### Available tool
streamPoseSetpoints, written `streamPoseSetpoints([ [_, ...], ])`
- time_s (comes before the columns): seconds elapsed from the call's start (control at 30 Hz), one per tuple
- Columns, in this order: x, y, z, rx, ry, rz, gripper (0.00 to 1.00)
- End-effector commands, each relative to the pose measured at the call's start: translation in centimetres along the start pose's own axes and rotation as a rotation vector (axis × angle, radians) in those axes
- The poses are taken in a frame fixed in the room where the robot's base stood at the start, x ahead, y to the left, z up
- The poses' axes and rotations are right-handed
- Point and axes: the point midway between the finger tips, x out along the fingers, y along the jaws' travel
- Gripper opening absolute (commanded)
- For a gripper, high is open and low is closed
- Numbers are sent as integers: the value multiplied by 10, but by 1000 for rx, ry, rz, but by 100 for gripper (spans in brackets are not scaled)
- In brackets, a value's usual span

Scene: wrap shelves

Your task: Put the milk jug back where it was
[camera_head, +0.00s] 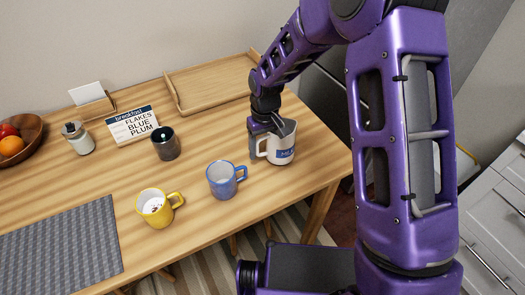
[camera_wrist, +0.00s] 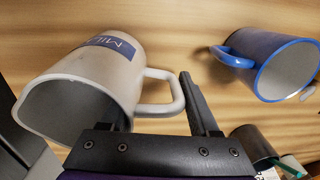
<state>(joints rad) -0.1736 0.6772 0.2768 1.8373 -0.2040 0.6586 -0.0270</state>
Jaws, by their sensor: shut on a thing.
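The milk jug (camera_head: 283,150) is white with a blue label and stands near the right end of the wooden table (camera_head: 215,235). My gripper (camera_head: 259,133) is at the jug's left side and is shut on its handle. In the wrist view, the milk jug (camera_wrist: 122,70) shows its open rim, label and handle. One finger lies to the right of the handle; the other is partly hidden by the jug. The jug looks roughly upright. I cannot tell whether its base touches the table.
A blue mug (camera_head: 221,182) stands left of the jug, with a yellow mug (camera_head: 155,212) beyond it. A dark cup (camera_head: 166,146), a breakfast sign (camera_head: 132,125) and a glass jar (camera_head: 79,140) are farther left. A wooden tray (camera_head: 215,83) lies behind. A grey mat (camera_head: 60,247) is at front left.

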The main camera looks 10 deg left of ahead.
Motion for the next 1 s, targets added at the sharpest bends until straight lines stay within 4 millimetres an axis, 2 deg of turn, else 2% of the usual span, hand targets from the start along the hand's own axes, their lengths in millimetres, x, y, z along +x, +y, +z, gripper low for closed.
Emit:
streamPoseSetpoints([
  [0.1, 11, 1, 0, -1, 0, 1, 0],
  [0.47, 15, 1, 0, 0, 2, 1, 0],
  [0.5, 14, 1, 0, 0, 1, 1, 69],
  [0.6, 14, 1, 0, 0, 1, 1, 87],
  [0.63, 14, 1, 0, 0, 1, 1, 92],
  [1.0, 8, 1, 0, 0, 1, 1, 92],
])
